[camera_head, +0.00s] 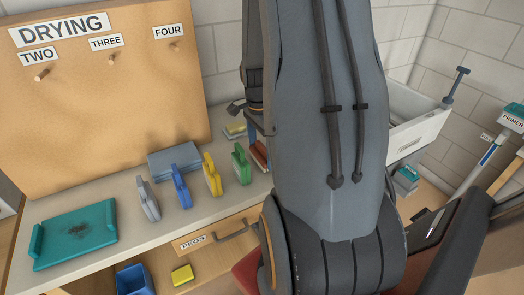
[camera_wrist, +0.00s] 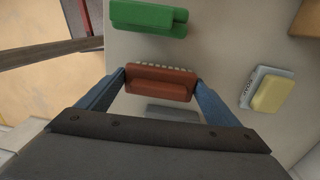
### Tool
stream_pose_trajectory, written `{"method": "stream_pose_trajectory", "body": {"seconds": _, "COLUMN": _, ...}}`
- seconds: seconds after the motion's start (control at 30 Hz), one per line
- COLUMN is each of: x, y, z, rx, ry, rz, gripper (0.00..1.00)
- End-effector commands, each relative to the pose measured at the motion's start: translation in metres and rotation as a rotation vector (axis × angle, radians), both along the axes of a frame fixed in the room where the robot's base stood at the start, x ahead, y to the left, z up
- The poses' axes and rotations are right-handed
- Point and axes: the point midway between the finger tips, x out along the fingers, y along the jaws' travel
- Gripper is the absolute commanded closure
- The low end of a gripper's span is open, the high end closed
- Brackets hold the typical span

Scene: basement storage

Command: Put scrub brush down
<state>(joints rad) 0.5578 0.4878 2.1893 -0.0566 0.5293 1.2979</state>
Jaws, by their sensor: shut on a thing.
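A red-brown scrub brush (camera_wrist: 160,84) with pale bristles along one edge sits between the two blue fingers of my gripper (camera_wrist: 161,84) in the wrist view. Both fingertips touch its ends, so the gripper is shut on it.
A teal tray (camera_head: 75,235) is at the counter's left. The pegs drawer (camera_head: 218,238) is below.

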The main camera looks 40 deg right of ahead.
Motion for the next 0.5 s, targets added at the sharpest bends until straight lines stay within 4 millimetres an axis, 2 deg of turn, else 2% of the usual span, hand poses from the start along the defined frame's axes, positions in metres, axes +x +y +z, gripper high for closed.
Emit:
{"method": "stream_pose_trajectory", "body": {"seconds": 0.1, "x": -0.0002, "y": 0.0004, "z": -0.0068, "rx": 0.000, "ry": 0.001, "rz": 0.001, "gripper": 0.50}}
{"method": "stream_pose_trajectory", "body": {"seconds": 0.47, "x": 0.0003, "y": 0.0001, "z": -0.0103, "rx": 0.000, "ry": -0.001, "rz": 0.000, "gripper": 0.50}}
{"method": "stream_pose_trajectory", "body": {"seconds": 0.5, "x": 0.0003, "y": 0.0000, "z": -0.0104, "rx": 0.000, "ry": -0.001, "rz": 0.000, "gripper": 0.11}}
